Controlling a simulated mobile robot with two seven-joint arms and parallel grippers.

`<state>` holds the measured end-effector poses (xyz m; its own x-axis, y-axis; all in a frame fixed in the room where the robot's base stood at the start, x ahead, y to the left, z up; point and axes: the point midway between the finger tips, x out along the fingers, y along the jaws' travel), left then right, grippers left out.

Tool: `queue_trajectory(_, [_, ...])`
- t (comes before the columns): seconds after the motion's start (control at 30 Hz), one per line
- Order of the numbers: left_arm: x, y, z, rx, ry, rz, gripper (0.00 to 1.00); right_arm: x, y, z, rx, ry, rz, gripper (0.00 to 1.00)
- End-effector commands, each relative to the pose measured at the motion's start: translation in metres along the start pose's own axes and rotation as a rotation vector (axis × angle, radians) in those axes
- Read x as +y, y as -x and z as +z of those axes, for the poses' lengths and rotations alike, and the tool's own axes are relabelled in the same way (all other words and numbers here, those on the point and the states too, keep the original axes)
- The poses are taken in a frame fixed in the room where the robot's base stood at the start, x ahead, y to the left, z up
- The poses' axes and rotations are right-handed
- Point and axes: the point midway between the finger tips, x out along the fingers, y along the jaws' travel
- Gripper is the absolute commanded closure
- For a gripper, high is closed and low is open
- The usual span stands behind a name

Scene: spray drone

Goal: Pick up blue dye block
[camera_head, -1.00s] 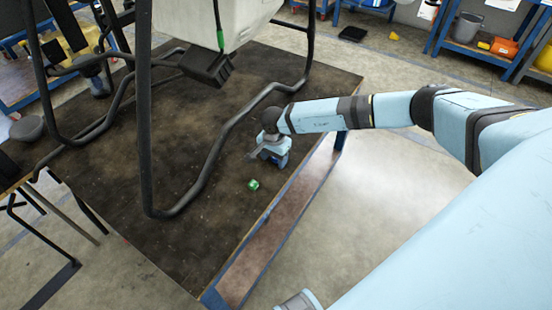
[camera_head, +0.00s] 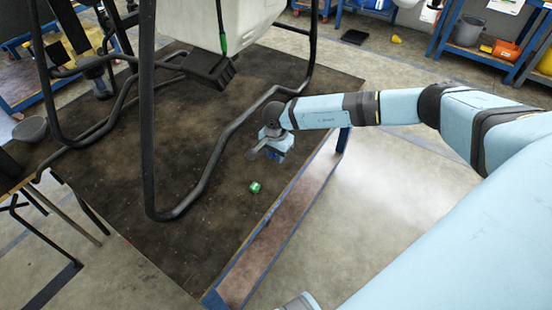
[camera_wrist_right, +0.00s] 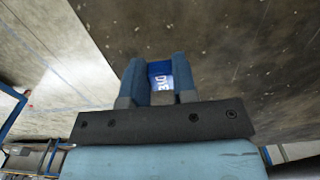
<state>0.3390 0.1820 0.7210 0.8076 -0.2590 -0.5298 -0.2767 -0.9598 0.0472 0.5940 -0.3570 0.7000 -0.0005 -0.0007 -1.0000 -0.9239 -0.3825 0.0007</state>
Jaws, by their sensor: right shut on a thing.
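My right gripper (camera_head: 270,151) is over the right part of the dark table top, near its edge. In the right wrist view, its two blue-grey fingers (camera_wrist_right: 156,88) are closed around the blue dye block (camera_wrist_right: 160,70), which has white lettering on its face. The fingers cover the sides of the block. In the head view the gripper mostly hides the block, and I cannot tell how far it is above the table. My left gripper is not in view.
A small green block (camera_head: 255,187) lies on the table (camera_head: 120,210), nearer than the gripper. The drone's black tube frame (camera_head: 205,180) and white tank (camera_head: 190,22) stand to the left and behind.

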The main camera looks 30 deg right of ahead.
Motion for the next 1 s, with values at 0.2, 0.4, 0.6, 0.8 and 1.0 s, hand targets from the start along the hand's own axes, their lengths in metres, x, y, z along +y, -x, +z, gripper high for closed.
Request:
queue_trajectory(0.2, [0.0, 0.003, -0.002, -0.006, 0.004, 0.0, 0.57, -0.001, 0.058, 0.0, 0.0, 0.0, -0.005, 0.96])
queue_trajectory(0.4, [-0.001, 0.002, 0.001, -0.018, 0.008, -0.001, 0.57, -0.001, 0.11, 0.0, 0.0, 0.0, -0.003, 0.96])
queue_trajectory(0.6, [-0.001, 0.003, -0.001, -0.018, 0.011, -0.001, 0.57, 0.0, 0.148, 0.0, 0.0, 0.0, -0.002, 0.96])
queue_trajectory(0.8, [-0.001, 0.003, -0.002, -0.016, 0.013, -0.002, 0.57, 0.0, 0.167, 0.0, 0.0, 0.0, -0.001, 0.96])
queue_trajectory(1.0, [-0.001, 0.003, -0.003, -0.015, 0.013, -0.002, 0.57, 0.0, 0.171, 0.0, -0.001, 0.0, 0.0, 0.96])
